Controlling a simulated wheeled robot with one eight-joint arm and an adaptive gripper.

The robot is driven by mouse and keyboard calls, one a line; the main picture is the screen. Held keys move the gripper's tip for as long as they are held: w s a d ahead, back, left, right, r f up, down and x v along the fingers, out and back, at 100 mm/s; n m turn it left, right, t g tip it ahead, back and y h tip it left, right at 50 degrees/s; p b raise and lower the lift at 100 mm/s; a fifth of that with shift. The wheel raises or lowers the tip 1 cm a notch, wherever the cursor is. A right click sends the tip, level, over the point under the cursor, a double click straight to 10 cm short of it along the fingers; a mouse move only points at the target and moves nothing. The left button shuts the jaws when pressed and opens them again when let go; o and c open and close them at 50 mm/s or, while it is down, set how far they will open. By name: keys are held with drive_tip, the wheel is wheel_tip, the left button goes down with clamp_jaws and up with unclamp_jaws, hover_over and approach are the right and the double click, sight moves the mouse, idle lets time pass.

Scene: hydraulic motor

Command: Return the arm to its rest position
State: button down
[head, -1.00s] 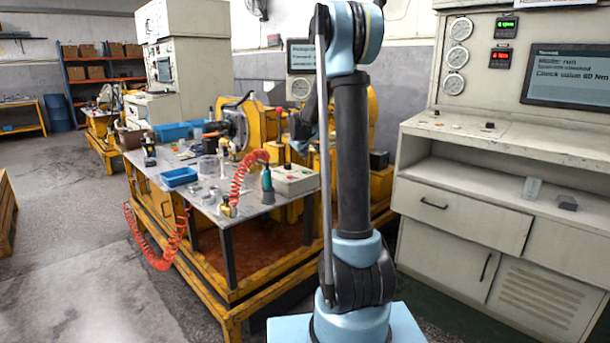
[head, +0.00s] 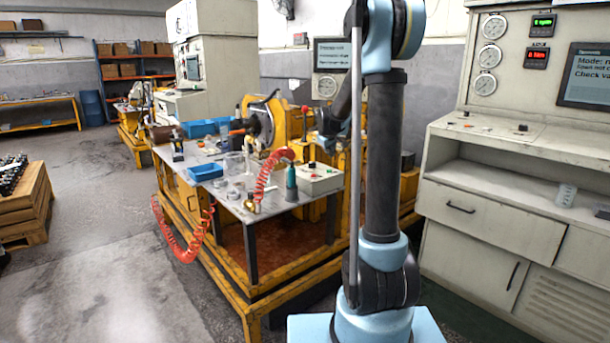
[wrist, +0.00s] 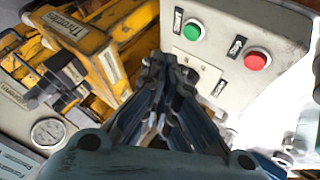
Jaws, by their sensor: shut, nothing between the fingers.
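My arm (head: 385,150) stands upright in the head view, its upper part folded toward the workbench. My gripper (wrist: 172,68) points away from the wrist camera, its dark fingers drawn together with nothing between them. In the wrist view a grey control box (wrist: 255,25) with a green and a red button lies beyond and to the right of the fingers. Yellow machine parts (wrist: 85,45) are beyond on the left. In the head view the gripper is mostly hidden behind my arm.
The yellow-framed workbench (head: 245,209) carries blue bins, a coiled red hose (head: 268,175) and a control box (head: 319,182). A grey test console (head: 490,225) stands at the right. A wooden crate (head: 25,212) is at the left. Open floor (head: 100,270) lies between.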

drive_tip(key=s+d+f+m+g, duration=0.1)
drive_tip(key=s+d+m+g, duration=0.15)
drive_tip(key=s, duration=2.75)
drive_tip(key=s+a+f+m+g+y, duration=0.1)
drive_tip(key=s+f, duration=0.5)
drive_tip(key=s, duration=0.6)
drive_tip(key=s+f+m+g+y, duration=0.1)
drive_tip(key=s+f, duration=0.4)
drive_tip(key=s, duration=0.6)
drive_tip(key=shift+s+a+f+m+g, duration=0.4)
drive_tip(key=shift+m+g, duration=0.35)
drive_tip(key=shift+g, duration=0.2)
drive_tip(key=shift+w+f, duration=0.2)
drive_tip(key=shift+w, duration=0.25)
